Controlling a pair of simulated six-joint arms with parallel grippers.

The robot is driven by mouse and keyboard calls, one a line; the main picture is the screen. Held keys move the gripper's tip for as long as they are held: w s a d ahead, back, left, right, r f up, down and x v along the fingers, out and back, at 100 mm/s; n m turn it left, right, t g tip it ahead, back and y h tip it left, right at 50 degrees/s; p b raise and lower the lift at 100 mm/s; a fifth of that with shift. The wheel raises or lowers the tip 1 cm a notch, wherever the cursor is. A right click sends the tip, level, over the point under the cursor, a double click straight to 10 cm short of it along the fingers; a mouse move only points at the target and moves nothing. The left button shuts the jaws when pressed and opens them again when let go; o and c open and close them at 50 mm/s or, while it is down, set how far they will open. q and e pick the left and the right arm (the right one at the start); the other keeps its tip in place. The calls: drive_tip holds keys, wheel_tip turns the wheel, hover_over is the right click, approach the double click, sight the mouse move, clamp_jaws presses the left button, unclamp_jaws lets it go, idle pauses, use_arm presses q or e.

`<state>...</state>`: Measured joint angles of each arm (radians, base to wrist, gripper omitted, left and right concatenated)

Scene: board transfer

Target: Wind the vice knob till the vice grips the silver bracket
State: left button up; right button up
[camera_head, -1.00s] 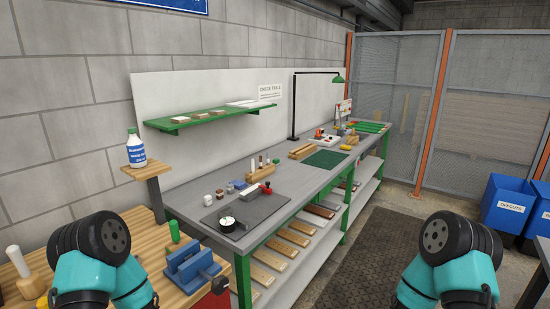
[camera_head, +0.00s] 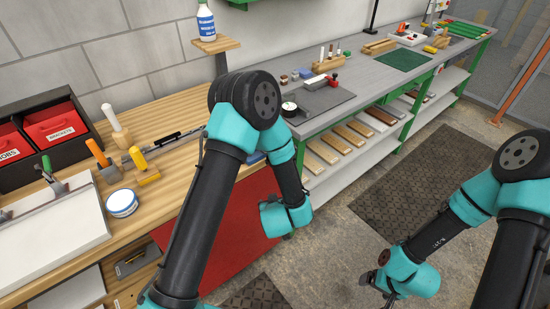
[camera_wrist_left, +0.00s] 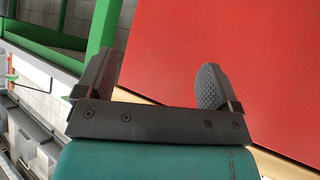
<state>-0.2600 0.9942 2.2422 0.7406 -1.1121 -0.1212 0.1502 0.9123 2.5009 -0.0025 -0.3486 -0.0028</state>
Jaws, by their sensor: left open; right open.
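The vice is mostly hidden behind my left arm in the head view; only a sliver of blue, likely part of it (camera_head: 255,157), shows at the bench edge. I cannot make out its knob or the silver bracket. My left gripper (camera_wrist_left: 155,80) shows in the left wrist view with its two fingers apart and nothing between them, in front of a red panel. In the head view its fingers are hidden. My right gripper (camera_head: 388,297) is low over the floor at the lower right, open and apart from the benches.
The wooden bench (camera_head: 165,118) holds red bins (camera_head: 57,124), a white board (camera_head: 50,235), a round tin (camera_head: 122,203) and several handled tools. A grey bench (camera_head: 345,110) runs to the right. The red panel (camera_head: 240,225) is below the bench edge. Floor between my arms is clear.

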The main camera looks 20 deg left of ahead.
use_arm(q)
drive_tip(key=s+d+r+n+t+y, duration=0.1)
drive_tip(key=s+d+r+n+y, duration=0.1)
drive_tip(key=d+r+y, duration=0.3)
drive_tip(key=s+d+r+n+t+y, duration=0.1)
drive_tip(key=s+d+r+n+y, duration=0.1)
drive_tip(key=d+r+y, duration=0.3)
wheel_tip(320, 180, up, 4)
drive_tip(key=shift+d+r+n, duration=0.25)
drive_tip(key=shift+d+n, duration=0.2)
drive_tip(key=shift+n, duration=0.05)
drive_tip(key=x, duration=1.7)
drive_tip(key=shift+a+r, duration=0.25)
drive_tip(key=shift+c, duration=0.2)
drive_tip(key=c, duration=0.9)
drive_tip(key=shift+o, duration=0.2)
drive_tip(key=shift+m, duration=1.1)
